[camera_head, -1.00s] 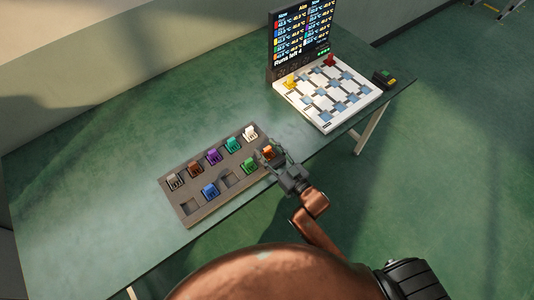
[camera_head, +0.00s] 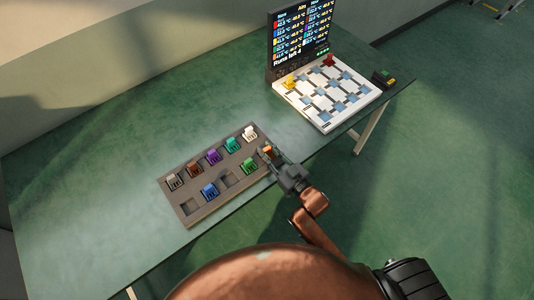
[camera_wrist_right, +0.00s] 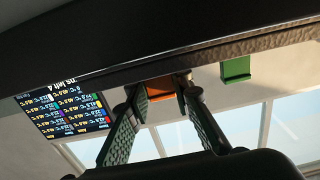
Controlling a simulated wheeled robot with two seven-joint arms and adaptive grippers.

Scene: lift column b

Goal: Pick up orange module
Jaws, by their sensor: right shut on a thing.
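The orange module (camera_head: 267,149) is at the right end of the near row of the grey-brown tray (camera_head: 196,217). My right gripper (camera_head: 272,154) reaches it from the lower right and is shut on it; the fingers hide part of it. In the right wrist view the orange module (camera_wrist_right: 161,91) shows between the two finger tips of my right gripper (camera_wrist_right: 162,98). I cannot tell whether the module is clear of its pocket. My left gripper is not in view.
A green module (camera_head: 249,166) sits beside the orange one, and a white module (camera_head: 249,133) is behind it. Several other coloured modules and empty pockets fill the tray. A white board (camera_head: 325,123) with a screen (camera_head: 301,38) stands farther back. The table's left part is clear.

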